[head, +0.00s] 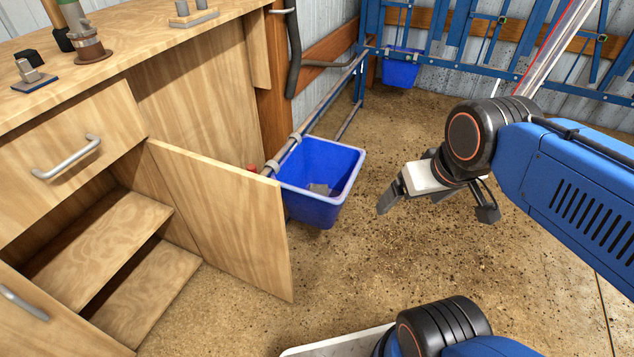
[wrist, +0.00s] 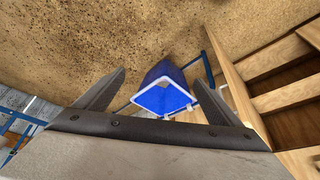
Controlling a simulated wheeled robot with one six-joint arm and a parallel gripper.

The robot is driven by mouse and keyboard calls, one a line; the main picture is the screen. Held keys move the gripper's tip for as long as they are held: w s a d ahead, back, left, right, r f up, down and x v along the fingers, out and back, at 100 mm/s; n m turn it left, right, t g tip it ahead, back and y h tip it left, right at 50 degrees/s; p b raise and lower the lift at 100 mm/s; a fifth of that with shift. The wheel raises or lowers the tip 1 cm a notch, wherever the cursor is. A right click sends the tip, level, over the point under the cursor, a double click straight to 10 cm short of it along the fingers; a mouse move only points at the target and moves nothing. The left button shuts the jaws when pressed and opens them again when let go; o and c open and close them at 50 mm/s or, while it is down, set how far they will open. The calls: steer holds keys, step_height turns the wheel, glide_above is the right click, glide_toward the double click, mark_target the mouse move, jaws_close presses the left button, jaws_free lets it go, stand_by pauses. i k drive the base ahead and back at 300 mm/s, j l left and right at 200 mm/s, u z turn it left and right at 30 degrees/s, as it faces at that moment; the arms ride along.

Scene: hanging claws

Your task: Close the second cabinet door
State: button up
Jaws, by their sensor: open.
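A plain light-wood cabinet door (head: 225,215) stands swung wide open in the head view, sticking out into the room. Its inner end meets the cabinet beside the open shelves (head: 100,240); no handle shows on the face I see. Another wooden door or front with a metal handle (head: 22,302) is cut off at the lower left; I cannot tell if it is fully shut. My gripper (head: 436,205) is open and empty, to the right of the open door and apart from it. In the wrist view my gripper's fingers (wrist: 160,78) are spread, with cabinet wood at the right.
A blue bin (head: 318,185) hangs on a rail just behind the open door; it also shows in the wrist view (wrist: 163,92). A closed drawer (head: 70,165) sits above the shelves. A second blue bin (head: 400,70) is farther back. The brown floor (head: 350,275) right of the door is clear.

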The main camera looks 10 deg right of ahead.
mark_target(235, 216)
steer(key=l+u, duration=0.1)
steer(key=u, duration=0.35)
steer(key=i+l+u, duration=0.1)
steer(key=u, duration=0.35)
steer(key=l+u, duration=0.25)
steer(key=u, duration=0.2)
steer(key=l+u, duration=0.15)
steer(key=u, duration=0.3)
steer(key=l+u, duration=0.15)
steer(key=l, duration=0.25)
steer(key=k+l+u, duration=0.2)
steer(key=l, duration=0.2)
steer(key=l+u, duration=0.15)
steer(key=l, duration=0.25)
steer(key=k+l+u, duration=0.15)
steer(key=l, duration=0.2)
steer(key=k+l+u, duration=0.15)
steer(key=l, duration=0.2)
steer(key=k+l+u, duration=0.2)
steer(key=l, duration=0.15)
steer(key=k+l, duration=0.2)
steer(key=l, duration=0.2)
steer(key=k+l, duration=0.2)
steer(key=l, duration=0.2)
steer(key=k+l, duration=0.25)
steer(key=l, duration=0.15)
steer(key=k+l+u, duration=0.2)
steer(key=k, duration=0.05)
